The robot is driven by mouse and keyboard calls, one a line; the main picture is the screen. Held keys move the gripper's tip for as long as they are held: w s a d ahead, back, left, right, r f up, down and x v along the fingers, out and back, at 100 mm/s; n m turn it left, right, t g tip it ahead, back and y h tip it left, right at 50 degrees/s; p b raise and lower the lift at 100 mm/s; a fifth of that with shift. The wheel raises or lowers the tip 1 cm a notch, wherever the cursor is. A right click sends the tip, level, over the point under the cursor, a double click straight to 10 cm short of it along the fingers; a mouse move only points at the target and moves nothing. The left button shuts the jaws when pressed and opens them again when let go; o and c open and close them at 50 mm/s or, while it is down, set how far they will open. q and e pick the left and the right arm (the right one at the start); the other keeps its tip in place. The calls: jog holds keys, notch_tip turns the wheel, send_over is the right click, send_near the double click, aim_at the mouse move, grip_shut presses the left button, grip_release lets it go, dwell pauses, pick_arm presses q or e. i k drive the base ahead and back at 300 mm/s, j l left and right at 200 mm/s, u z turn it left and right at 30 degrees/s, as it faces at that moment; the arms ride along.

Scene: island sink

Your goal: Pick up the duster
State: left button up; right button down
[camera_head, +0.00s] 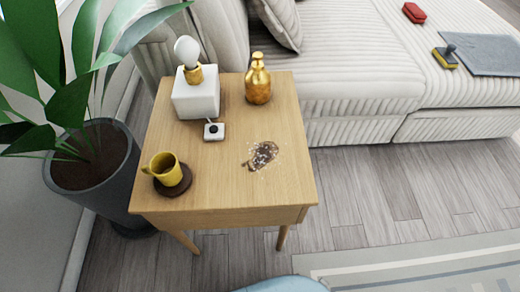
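No gripper of mine is in view. No object is plainly recognisable as the duster. A small yellow and dark item with an upright dark knob or handle (446,55) lies on the light sofa at the upper right, beside a grey flat cloth-like piece, and could be it. A small red item (414,12) lies further back on the sofa. A brown patch with white specks (262,155) lies on the wooden side table; I cannot tell whether it is an object or dirt.
The side table (225,185) holds a white lamp (196,92), gold bottle (258,80), small white device (214,131) and yellow cup (165,168) on a dark coaster. A potted plant (100,165) stands left. The sofa (350,70) lies behind; wooden floor (390,190) is clear at right.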

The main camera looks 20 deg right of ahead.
aim_at(443, 54)
jog(key=z, duration=1.85)
